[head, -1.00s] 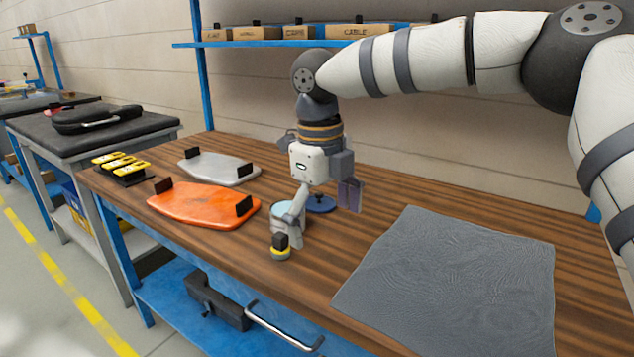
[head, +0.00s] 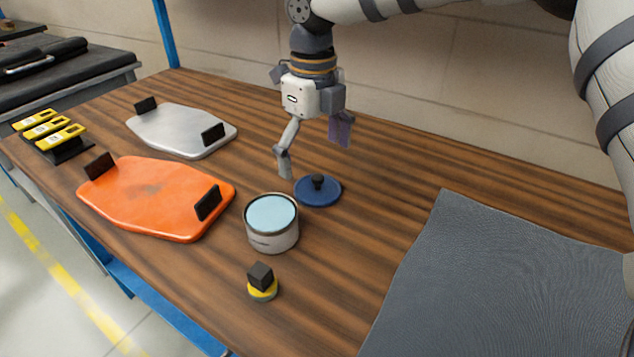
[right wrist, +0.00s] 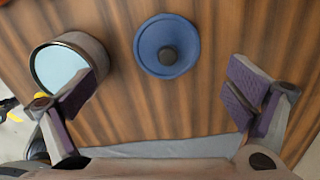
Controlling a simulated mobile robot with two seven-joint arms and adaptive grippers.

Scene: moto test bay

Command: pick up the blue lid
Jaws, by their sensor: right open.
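The blue lid (head: 318,191) is a round disc with a black knob, lying flat on the wooden bench just behind and right of an open tin. In the right wrist view the lid (right wrist: 166,46) lies at the upper middle, beyond the fingertips and between their lines. My right gripper (head: 314,160) is open and empty, pointing down above the bench near the lid. In the right wrist view its two fingers (right wrist: 160,95) are spread wide, with the left one overlapping the tin in the picture. My left gripper is not in view.
The tin (head: 272,224) with pale blue contents stands near the lid. A yellow-based black knob piece (head: 262,285) stands in front. Orange (head: 150,197) and silver (head: 180,130) panels with black handles lie left. Yellow tools (head: 50,130) sit at far left. A grey mat (head: 510,285) covers the right.

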